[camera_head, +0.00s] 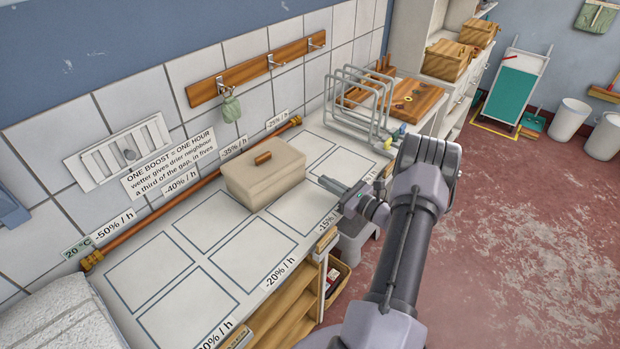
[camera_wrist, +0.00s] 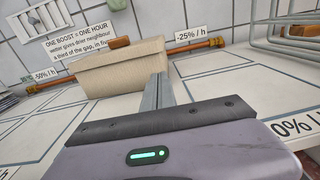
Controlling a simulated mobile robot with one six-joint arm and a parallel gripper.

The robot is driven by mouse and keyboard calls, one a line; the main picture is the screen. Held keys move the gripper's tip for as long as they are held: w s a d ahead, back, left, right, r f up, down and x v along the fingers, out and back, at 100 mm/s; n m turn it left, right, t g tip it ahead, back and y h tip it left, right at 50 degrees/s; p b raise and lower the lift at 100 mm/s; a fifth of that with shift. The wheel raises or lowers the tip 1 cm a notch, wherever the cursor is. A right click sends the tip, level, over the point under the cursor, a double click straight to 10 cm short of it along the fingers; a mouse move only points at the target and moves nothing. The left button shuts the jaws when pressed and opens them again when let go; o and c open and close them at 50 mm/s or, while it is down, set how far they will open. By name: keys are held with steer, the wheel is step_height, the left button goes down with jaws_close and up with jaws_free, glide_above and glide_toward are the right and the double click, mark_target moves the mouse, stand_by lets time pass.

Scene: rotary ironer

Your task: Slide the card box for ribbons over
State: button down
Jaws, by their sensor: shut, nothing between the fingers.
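The card box (camera_head: 262,177) is a beige, lidded box with a brown handle on top. It stands upright on the white counter, partly over the outlined rectangles. In the wrist view the card box (camera_wrist: 112,72) is just beyond my fingers, toward the left. My gripper (camera_head: 330,183) is shut and empty, low over the counter to the right of the box, its fingers pointing at the box's right side. In the wrist view my gripper (camera_wrist: 158,90) overlaps the box's right end; I cannot tell whether it touches.
The counter (camera_head: 200,255) has outlined rectangles with percent labels; those at front left are bare. A copper pipe (camera_head: 150,216) runs along the tiled wall behind. A wire rack (camera_head: 357,105) stands at the right, near a wooden board (camera_head: 412,100). A hook rail (camera_head: 255,68) hangs above.

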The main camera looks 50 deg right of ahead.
mark_target(304, 169)
steer(key=w+b, duration=0.1)
steer(key=w, duration=0.5)
steer(key=shift+a, duration=0.2)
steer(key=shift+w+a+b, duration=0.1)
steer(key=shift+w+b, duration=0.5)
steer(key=shift+w, duration=1.45)
steer(key=shift+s, duration=0.1)
